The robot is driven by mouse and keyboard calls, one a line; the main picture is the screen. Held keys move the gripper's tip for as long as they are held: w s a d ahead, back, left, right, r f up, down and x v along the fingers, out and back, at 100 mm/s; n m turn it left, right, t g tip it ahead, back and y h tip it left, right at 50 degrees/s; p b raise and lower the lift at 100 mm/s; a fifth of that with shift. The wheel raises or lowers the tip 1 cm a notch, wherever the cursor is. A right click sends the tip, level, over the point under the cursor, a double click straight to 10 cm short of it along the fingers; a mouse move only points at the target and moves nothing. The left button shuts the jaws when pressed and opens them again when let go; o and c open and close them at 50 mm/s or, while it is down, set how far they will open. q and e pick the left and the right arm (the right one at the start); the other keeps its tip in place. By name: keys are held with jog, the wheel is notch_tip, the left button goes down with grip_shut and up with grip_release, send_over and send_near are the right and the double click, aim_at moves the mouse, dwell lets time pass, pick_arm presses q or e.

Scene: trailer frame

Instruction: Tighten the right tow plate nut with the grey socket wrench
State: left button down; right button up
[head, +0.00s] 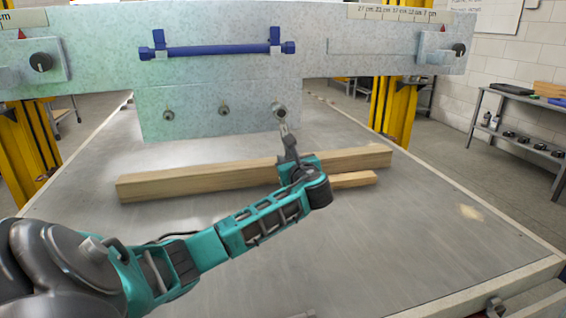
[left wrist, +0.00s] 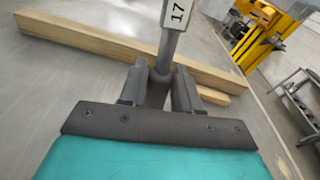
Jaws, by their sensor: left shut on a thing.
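The grey tow plate (head: 195,118) hangs below the beam and carries three nuts in a row. The right tow plate nut (head: 279,108) is at its right end. My left gripper (head: 289,151) is below that nut, shut on the grey socket wrench (head: 285,132). The wrench points up, with its upper end at or just below the nut; I cannot tell whether the socket sits on it. In the left wrist view the wrench shaft (left wrist: 168,50), with a white "17" label, stands between the jaws of my left gripper (left wrist: 160,88). The wrench's upper end is cut off there. My right gripper is not in view.
Wooden beams (head: 200,181) lie on the table (head: 400,235) under my left gripper. A blue bar (head: 218,50) is fixed to the beam (head: 110,60) above the plate. Yellow posts (head: 392,110) stand either side. The table's right front is clear.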

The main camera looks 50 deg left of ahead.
pick_arm(q)
jog(key=w+d+r+n+t+b, duration=0.1)
jog(key=w+d+r+n+b, duration=0.1)
jog(key=w+d+r+n, duration=0.2)
jog(key=w+r+n, duration=0.2)
jog(key=w+n, duration=0.2)
jog(key=n, duration=0.1)
jog(key=shift+r, duration=0.2)
dwell(0.6)
jog(key=shift+s+a+f+m+p, duration=0.25)
jog(key=shift+s+f+m+p, duration=0.3)
jog(key=shift+f+m+p, duration=0.5)
jog(key=shift+r+n, duration=0.15)
jog(key=shift+n, duration=0.1)
